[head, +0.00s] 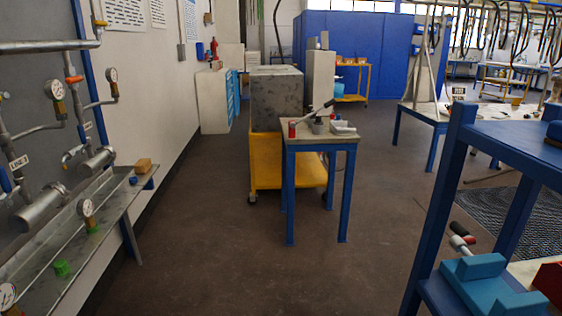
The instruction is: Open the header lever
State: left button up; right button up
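A grey pipe panel (40,112) stands at the left edge with gauges, pipes and small valves. An orange-red handle (73,79) sits on a vertical pipe there, between two gauges. Neither of my grippers is in view.
A metal trough (105,215) runs below the panel. A small blue-legged table (320,143) with tools and a yellow cart (262,175) stand mid-room. A blue bench (500,150) fills the right edge. The brown floor between trough and table is clear.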

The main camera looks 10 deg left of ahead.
aim_at(97, 22)
jog(key=u, duration=0.65)
jog(key=i, duration=3.75)
jog(key=u, duration=0.6)
